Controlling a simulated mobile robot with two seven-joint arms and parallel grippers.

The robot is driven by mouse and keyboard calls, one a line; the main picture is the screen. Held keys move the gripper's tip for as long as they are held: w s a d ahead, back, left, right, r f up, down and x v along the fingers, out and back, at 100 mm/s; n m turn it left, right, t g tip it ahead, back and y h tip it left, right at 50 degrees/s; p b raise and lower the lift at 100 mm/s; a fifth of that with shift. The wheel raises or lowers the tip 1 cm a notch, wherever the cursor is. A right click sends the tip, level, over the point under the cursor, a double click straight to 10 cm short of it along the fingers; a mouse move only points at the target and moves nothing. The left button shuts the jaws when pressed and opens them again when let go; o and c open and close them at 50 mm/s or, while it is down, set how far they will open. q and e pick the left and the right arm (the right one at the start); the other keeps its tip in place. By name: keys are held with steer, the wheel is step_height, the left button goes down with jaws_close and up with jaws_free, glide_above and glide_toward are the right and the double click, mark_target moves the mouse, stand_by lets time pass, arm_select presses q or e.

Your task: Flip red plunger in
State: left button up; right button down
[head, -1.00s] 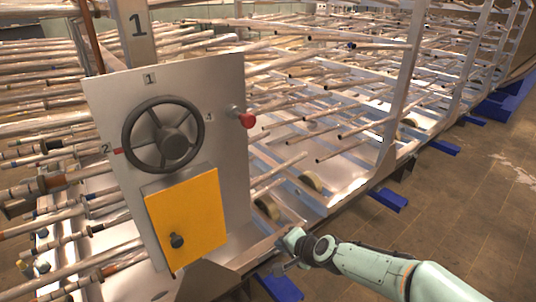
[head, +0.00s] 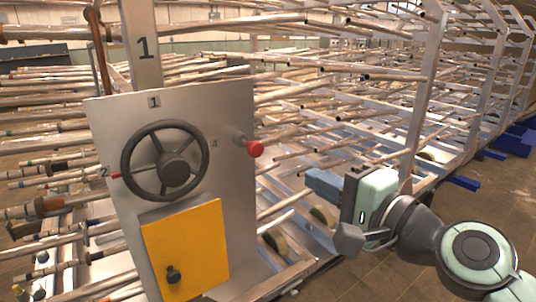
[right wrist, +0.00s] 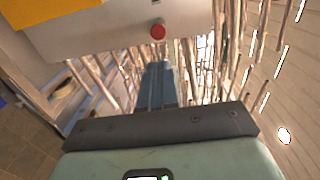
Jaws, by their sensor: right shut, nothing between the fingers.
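The red plunger (head: 255,148) is a round red knob on a short metal stem. It sticks out from the right edge of the grey panel (head: 222,118), beside the number 4. It also shows near the top of the right wrist view (right wrist: 158,31). My right gripper (head: 312,180) is to the right of the plunger and a little lower, apart from it. Its blue-grey fingers are together and empty, and in the right wrist view they point up the picture toward the plunger (right wrist: 158,68). My left gripper is not in view.
The panel carries a black handwheel (head: 165,160) and a yellow box (head: 187,250) with a black knob. Racks of metal tubes (head: 330,135) fill the space behind. A metal upright (head: 422,100) stands behind my right arm. Open tiled floor lies at the lower right.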

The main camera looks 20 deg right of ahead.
steer(key=p, duration=0.4)
glide_toward(258, 149)
steer(key=x, duration=0.5)
steer(key=shift+w+r, duration=0.1)
steer(key=shift+w, duration=0.15)
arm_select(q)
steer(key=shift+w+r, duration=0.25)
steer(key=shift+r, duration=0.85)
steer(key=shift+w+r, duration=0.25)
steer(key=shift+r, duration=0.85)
arm_select(e)
steer(key=shift+w+a, duration=0.3)
steer(key=shift+w, duration=0.4)
